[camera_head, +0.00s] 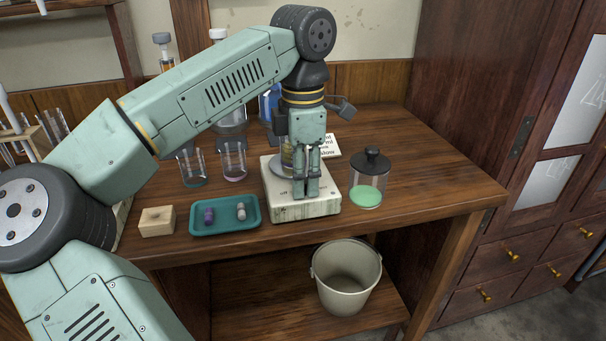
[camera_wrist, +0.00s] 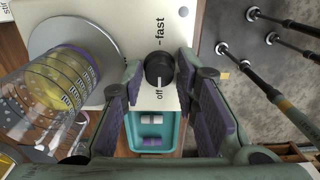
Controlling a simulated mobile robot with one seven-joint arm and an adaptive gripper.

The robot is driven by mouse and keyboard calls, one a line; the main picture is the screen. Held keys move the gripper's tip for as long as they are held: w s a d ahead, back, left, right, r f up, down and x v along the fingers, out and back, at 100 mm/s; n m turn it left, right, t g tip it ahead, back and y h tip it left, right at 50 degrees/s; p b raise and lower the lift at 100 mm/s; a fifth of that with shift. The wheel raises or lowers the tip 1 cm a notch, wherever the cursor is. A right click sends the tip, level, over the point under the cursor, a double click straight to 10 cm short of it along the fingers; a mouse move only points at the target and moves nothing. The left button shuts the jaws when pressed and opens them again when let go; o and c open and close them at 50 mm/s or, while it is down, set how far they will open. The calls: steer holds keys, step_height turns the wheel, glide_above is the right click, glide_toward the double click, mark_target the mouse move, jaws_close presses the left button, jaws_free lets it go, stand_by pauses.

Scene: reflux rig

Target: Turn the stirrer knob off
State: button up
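The stirrer (camera_head: 305,211) is a pale box on the wooden table with a round grey plate (camera_wrist: 72,36) on top. Its black knob (camera_wrist: 158,70) shows in the wrist view, between the words "fast" and "off". A pale mark lies on the "off" side; I cannot tell if it is the knob's pointer. My gripper (camera_wrist: 160,66) is open, one finger on each side of the knob, with small gaps visible. In the head view my gripper (camera_head: 306,188) points down over the stirrer's front and hides the knob.
A teal tray (camera_head: 225,226) and wooden block (camera_head: 157,221) are left of the stirrer, a lidded jar (camera_head: 367,183) right. Two beakers (camera_head: 233,163) (camera_head: 191,168) stand behind. A bucket (camera_head: 345,281) sits below.

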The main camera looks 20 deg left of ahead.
steer(key=shift+o, duration=1.1)
